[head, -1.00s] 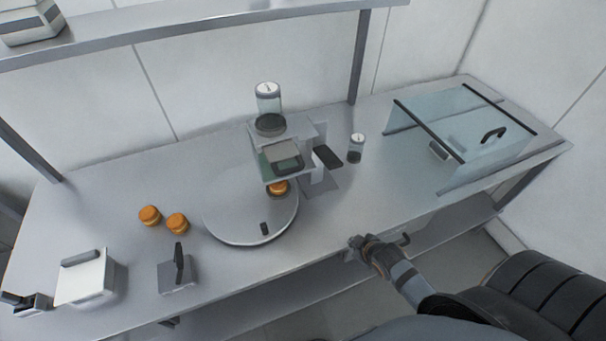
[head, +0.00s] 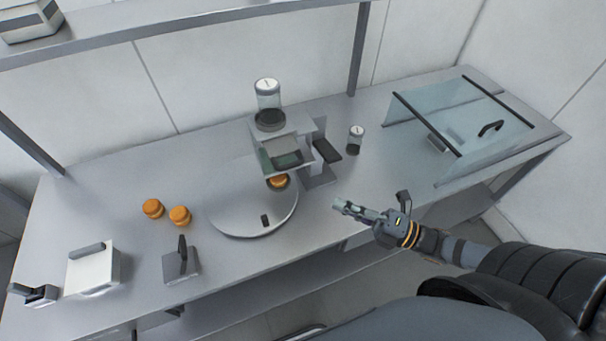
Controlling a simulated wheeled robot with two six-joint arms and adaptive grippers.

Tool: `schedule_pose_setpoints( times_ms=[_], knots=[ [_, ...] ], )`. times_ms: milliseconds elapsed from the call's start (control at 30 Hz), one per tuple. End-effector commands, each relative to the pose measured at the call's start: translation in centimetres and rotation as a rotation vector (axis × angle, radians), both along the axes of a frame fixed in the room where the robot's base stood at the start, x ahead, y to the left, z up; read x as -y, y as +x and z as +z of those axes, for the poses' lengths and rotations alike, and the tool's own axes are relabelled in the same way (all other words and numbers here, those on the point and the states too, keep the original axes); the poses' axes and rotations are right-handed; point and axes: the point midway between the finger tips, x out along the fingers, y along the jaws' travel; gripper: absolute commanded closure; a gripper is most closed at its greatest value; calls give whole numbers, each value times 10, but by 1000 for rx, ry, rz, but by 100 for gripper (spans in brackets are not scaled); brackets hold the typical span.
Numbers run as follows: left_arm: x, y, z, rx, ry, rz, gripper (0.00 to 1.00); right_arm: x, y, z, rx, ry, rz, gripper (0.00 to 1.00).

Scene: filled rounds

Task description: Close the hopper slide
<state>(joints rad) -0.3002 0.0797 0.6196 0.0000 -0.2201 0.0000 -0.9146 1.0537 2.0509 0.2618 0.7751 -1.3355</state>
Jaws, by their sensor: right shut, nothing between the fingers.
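The hopper machine (head: 284,126) stands at the middle of the steel table, with a clear jar (head: 268,92) on its top. A slide with a dark greenish panel (head: 286,159) sticks out at its front; I cannot tell how far it is drawn out. A dark paddle-like handle (head: 327,150) shows at the machine's right side. An orange round (head: 278,181) lies under the machine on the grey turntable (head: 240,218). My right gripper (head: 341,205) is shut and empty, in front of and to the right of the machine, apart from it. My left gripper is not in view.
Two orange rounds (head: 179,215) lie left of the turntable. A small jar (head: 356,139) stands right of the machine. A clear guard box (head: 460,115) fills the table's right end. A white block (head: 92,268) and a grey block with upright handle (head: 182,260) stand front left.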

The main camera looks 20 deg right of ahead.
Motion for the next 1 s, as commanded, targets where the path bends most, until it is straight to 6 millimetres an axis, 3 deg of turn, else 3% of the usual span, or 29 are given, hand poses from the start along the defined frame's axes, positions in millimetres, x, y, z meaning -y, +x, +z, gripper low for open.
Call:
schedule_pose_setpoints(
  times_ms=[267,500,700,1000],
  knots=[
    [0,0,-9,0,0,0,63,-30,33,5,8,6,-12,100],
    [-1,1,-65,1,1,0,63,-66,66,2,11,2,-8,100],
    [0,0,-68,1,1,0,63,-64,94,16,6,1,-8,100],
    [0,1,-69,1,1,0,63,-64,103,18,-1,0,-6,100]
  ],
)
